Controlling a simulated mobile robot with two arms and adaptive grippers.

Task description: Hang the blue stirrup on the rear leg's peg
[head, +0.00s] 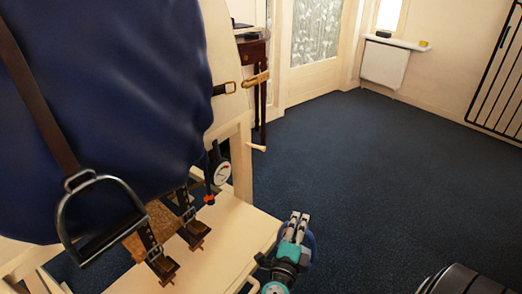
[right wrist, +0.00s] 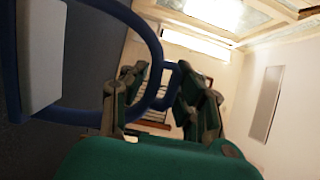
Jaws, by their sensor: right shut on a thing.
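My right gripper (head: 299,220) is low in the head view, to the right of the wooden stand. It is shut on the blue stirrup (head: 310,246), which is mostly hidden behind it there. In the right wrist view the blue stirrup (right wrist: 150,32) is a large rounded loop with a grey tread at the left, and its narrow end lies between the fingers of the right gripper (right wrist: 160,78). A light wooden peg (head: 257,147) sticks out to the right from the stand's leg (head: 241,165). The stirrup is apart from the peg, below and right of it. My left gripper is not in view.
A dark metal stirrup (head: 63,220) hangs on a brown strap against the navy padded body (head: 110,90). A gauge (head: 222,172) and buckled straps (head: 160,262) hang near the stand's pale board (head: 225,240). Blue carpet (head: 370,170) to the right is clear.

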